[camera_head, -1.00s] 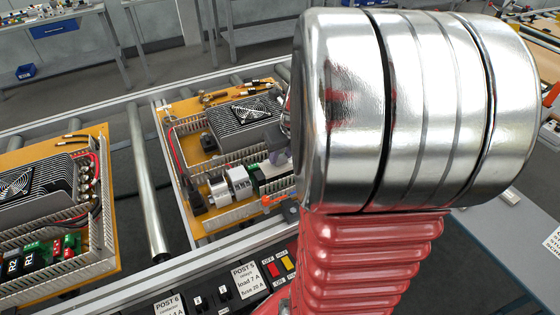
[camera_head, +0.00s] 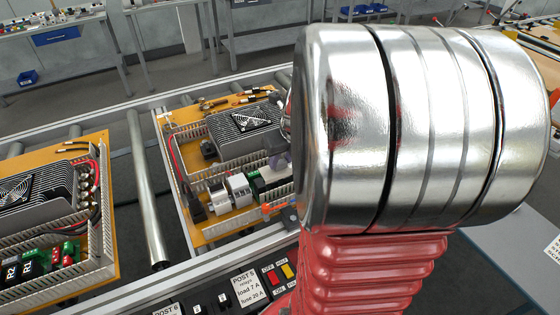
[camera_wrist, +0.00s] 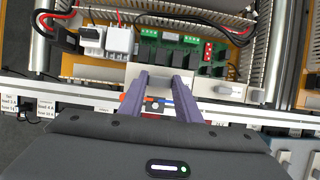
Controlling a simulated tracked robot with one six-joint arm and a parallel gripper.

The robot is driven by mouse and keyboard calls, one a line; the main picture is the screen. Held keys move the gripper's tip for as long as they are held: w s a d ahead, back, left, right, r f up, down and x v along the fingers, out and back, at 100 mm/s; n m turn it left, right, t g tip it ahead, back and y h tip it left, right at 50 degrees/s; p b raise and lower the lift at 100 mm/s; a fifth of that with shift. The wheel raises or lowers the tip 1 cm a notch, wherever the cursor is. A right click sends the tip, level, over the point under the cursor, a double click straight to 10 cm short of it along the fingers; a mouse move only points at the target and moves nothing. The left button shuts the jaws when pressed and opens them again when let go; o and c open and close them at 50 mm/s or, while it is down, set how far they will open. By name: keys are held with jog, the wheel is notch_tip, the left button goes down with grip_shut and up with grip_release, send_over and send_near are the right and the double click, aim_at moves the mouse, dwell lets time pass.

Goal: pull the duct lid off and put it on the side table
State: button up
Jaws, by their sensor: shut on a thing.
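My gripper (camera_wrist: 162,85) is over the front part of the middle panel (camera_head: 212,230), its two purple-grey fingers pointing into the wiring area in the wrist view. The fingers are closed on a light grey piece (camera_wrist: 160,74), seemingly the duct lid, which appears still at the duct. Its full length and its contact with the duct are hard to make out. A blue-grey table top (camera_head: 505,240), seemingly the side table, is at the right.
Green relay boards (camera_wrist: 205,62) and white modules (camera_wrist: 118,40) lie close to the fingers, with red and black cables nearby. A finned unit with a fan (camera_head: 240,125) sits behind. A second panel (camera_head: 55,215) is at left. Labelled switches (camera_head: 245,285) line the conveyor's front rail.

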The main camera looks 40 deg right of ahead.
aim_at(281, 163)
jog(key=shift+r, duration=0.6)
jog(key=shift+r, duration=0.7)
jog(key=shift+r, duration=0.3)
